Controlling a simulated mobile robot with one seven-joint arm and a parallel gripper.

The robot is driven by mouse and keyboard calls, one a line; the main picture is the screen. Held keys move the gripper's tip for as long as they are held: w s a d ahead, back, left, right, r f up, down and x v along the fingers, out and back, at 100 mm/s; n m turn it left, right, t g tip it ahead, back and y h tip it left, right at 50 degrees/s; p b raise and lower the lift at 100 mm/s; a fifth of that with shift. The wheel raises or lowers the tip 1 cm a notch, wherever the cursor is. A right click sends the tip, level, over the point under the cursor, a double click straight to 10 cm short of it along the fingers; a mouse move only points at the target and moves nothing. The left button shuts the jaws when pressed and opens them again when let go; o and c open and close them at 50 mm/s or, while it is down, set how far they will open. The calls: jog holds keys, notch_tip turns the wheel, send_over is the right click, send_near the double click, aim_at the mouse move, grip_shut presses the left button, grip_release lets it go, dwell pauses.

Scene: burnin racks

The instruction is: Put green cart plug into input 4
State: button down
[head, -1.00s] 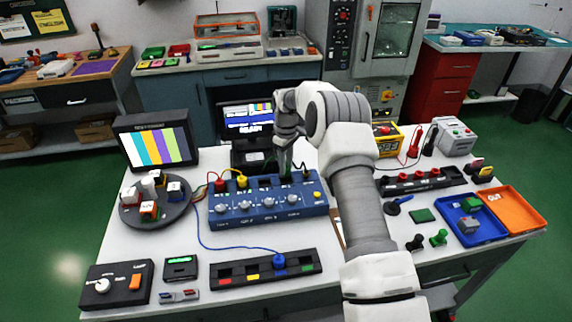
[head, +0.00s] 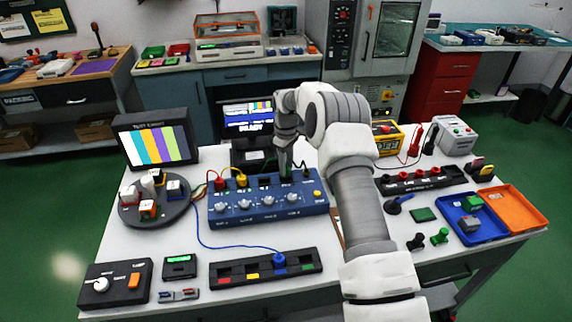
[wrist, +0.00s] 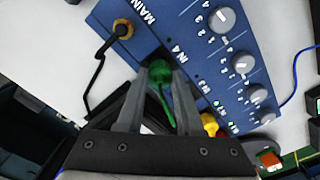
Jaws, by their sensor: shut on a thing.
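My gripper (head: 284,158) is over the right part of the blue input box (head: 268,211), at its back edge. In the wrist view my gripper (wrist: 160,74) is shut on the green plug (wrist: 160,68), whose green cable hangs back between the fingers. The plug is at the box edge beside the "IN 4" label (wrist: 178,57); how deep it sits in the socket is hidden. A red plug (head: 220,184) and a yellow plug (head: 241,180) stand at the box's left inputs.
A black strip (head: 237,279) with a blue plug (head: 279,260) lies in front. A round cart (head: 155,213) with several blocks stands left of the box. A monitor (head: 248,118) is behind. Blue and orange trays (head: 512,206) lie at right.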

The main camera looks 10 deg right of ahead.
jog(key=shift+f+b, duration=0.4)
jog(key=shift+f, duration=0.3)
jog(key=shift+c, duration=2.4)
grip_release()
jog(key=shift+r, duration=0.15)
notch_tip(320, 180, up, 17)
jog(key=shift+r, duration=0.1)
